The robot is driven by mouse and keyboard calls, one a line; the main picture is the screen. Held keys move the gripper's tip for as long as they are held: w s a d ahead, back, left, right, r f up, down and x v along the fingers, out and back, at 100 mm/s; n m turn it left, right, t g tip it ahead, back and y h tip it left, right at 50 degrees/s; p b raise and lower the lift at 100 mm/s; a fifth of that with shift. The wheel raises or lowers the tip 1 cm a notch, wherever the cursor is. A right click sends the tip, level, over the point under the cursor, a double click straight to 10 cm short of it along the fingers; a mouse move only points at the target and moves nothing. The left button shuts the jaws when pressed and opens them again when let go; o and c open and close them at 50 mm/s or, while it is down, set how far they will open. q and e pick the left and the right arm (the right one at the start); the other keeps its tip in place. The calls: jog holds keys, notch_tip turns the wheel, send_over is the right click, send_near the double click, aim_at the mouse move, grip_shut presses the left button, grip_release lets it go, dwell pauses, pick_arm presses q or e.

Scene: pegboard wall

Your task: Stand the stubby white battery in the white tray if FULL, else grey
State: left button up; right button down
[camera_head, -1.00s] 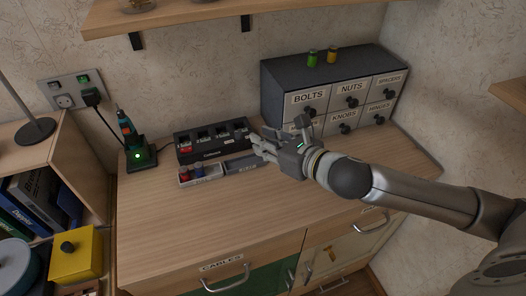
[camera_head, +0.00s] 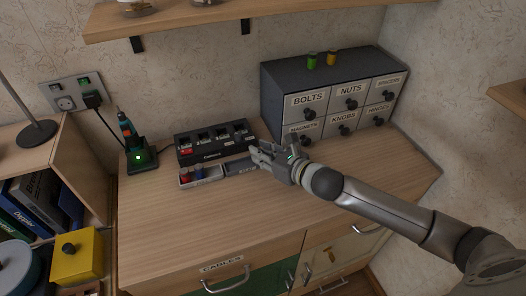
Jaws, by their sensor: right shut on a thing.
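My right gripper (camera_head: 260,155) is just right of the black charger (camera_head: 211,143), low over the right end of the grey tray (camera_head: 240,167). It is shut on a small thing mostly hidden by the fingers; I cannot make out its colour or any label. The white tray (camera_head: 189,186) lies in front of the charger, left of the grey tray, with a red battery (camera_head: 185,177) and a blue battery (camera_head: 198,172) in its left part. The charger has several slots, with red in the leftmost. My left gripper is not in view.
A dark drawer cabinet (camera_head: 333,62) stands behind my right arm, with a green battery (camera_head: 312,60) and a yellow one (camera_head: 331,57) on top. A tool in a lit stand (camera_head: 140,153) is left of the charger. The front worktop (camera_head: 190,230) is clear.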

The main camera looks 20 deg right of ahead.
jog(key=shift+f, duration=0.15)
jog(key=c, duration=1.3)
grip_release()
jog(key=shift+o, duration=0.2)
jog(key=shift+r, duration=0.2)
jog(key=shift+s+d, duration=0.15)
jog(key=shift+s, duration=0.1)
jog(key=b+v, duration=0.1)
jog(key=v, duration=0.8)
jog(key=shift+s+d+b, duration=0.1)
jog(key=shift+s+b, duration=0.05)
jog(key=shift+b, duration=0.15)
jog(key=shift+v, duration=1.05)
